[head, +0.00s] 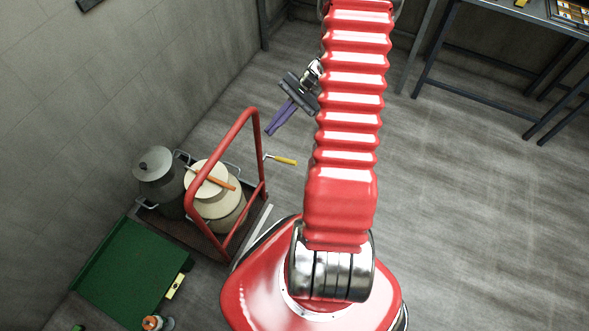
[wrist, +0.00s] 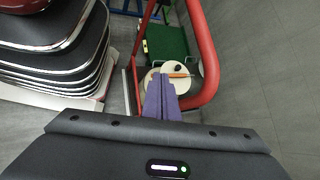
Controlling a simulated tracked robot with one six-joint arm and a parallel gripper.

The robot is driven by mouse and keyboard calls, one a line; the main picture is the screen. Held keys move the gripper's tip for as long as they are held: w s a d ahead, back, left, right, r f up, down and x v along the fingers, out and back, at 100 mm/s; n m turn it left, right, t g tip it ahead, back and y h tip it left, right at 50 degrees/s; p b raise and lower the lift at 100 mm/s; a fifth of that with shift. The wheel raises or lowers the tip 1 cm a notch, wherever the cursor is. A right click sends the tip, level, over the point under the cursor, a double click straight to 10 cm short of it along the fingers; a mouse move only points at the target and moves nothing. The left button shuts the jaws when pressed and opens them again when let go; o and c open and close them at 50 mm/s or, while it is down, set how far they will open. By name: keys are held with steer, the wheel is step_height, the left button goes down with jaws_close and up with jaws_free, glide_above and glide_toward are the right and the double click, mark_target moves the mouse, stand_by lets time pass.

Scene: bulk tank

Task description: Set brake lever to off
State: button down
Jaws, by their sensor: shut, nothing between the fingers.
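The brake lever (head: 282,160) has a yellow grip on a thin metal arm. In the head view it sticks out to the right from the red upright of a cart, roughly level. My gripper (head: 271,131) has purple fingers, shut and empty. In the head view the fingers show above the lever and point down to the left, with a visible gap between them and the yellow grip. In the wrist view my gripper (wrist: 161,82) points toward the cart. I cannot make out the lever there; the fingers may hide it.
The cart's red tube frame (head: 252,150) stands close to my fingers. The cart carries a cream can (head: 222,212) with an orange-handled tool on its lid and a grey can (head: 155,170). A green platform (head: 130,265) lies beside it. Open floor (head: 480,210) is at the right.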

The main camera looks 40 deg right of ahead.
steer(key=s+d+f+m+t+y, duration=0.1)
steer(key=s+d+f+m+t, duration=0.3)
steer(key=f, duration=0.5)
steer(key=s+d+f+m+t+y, duration=0.1)
steer(key=d+f+m+t, duration=0.3)
steer(key=f, duration=0.5)
steer(key=m+t+h, duration=0.6)
steer(key=m+t, duration=0.1)
steer(key=m, duration=0.4)
glide_toward(286, 161)
steer(key=s+f, duration=0.5)
steer(key=f, duration=0.1)
steer(key=shift+d+f, duration=0.3)
steer(key=shift+d, duration=0.1)
steer(key=w+a+r, duration=0.2)
steer(key=w+r, duration=0.1)
steer(key=w, duration=0.7)
steer(key=shift+w+a+r, duration=0.25)
steer(key=shift+w+r, duration=0.1)
steer(key=shift+w, duration=0.05)
steer(key=shift+a, duration=0.1)
